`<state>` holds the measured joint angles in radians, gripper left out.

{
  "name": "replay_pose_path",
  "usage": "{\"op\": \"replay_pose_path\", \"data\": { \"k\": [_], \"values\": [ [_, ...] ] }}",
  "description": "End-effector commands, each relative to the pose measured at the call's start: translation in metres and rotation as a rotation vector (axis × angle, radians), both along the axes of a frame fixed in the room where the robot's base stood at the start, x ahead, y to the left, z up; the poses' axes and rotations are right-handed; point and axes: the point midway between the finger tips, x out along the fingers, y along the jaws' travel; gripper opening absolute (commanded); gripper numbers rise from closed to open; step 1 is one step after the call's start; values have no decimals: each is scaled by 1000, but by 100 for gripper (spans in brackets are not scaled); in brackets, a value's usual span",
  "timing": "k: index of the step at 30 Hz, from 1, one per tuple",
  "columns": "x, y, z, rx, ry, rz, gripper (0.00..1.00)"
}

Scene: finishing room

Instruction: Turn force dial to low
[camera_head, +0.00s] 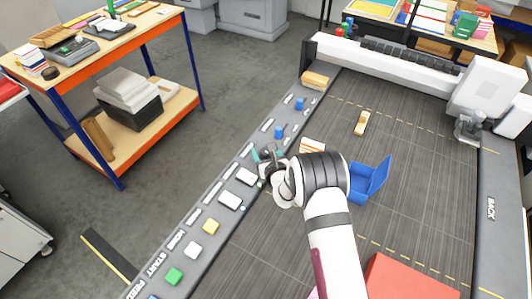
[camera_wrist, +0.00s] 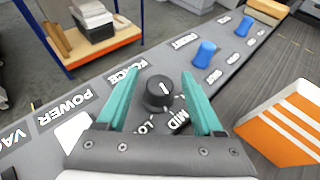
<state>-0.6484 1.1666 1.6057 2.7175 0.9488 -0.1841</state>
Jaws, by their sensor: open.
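The force dial (camera_wrist: 158,92) is a round black knob on the grey control strip (camera_wrist: 95,85), with a short white mark on its top. The word FORCE is printed beside it, and LO and MID labels lie along its near side in the wrist view. The mark sits on the dial's right half; I cannot tell exactly which label it points to. My gripper (camera_wrist: 158,76) is open, its teal fingers on either side of the dial, with visible gaps. In the head view my gripper (camera_head: 268,156) is over the strip and largely hides the dial.
Two blue knobs (camera_wrist: 205,53) stand farther along the strip, with a wooden block (camera_head: 315,80) at its end. White and coloured buttons (camera_head: 211,227) line the near part. An orange striped object (camera_wrist: 290,122), a blue open box (camera_head: 370,182) and a red box (camera_head: 405,280) are on the bed.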

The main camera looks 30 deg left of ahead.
Motion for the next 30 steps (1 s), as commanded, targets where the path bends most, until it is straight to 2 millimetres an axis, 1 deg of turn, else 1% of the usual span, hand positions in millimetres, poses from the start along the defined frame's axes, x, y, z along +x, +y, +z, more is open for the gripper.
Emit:
{"op": "replay_pose_path", "data": {
  "k": [2,5,12,15,18,22,30],
  "values": [
    [-4,-4,2,-1,1,0,68],
    [-17,-17,11,0,1,0,68],
    [-66,-67,40,0,1,-1,68],
    [-83,-84,50,1,-1,-2,68],
    [-95,-95,56,0,0,-1,68],
    [-102,-102,60,0,-1,0,68],
    [-102,-102,60,1,0,1,68]
  ]
}}
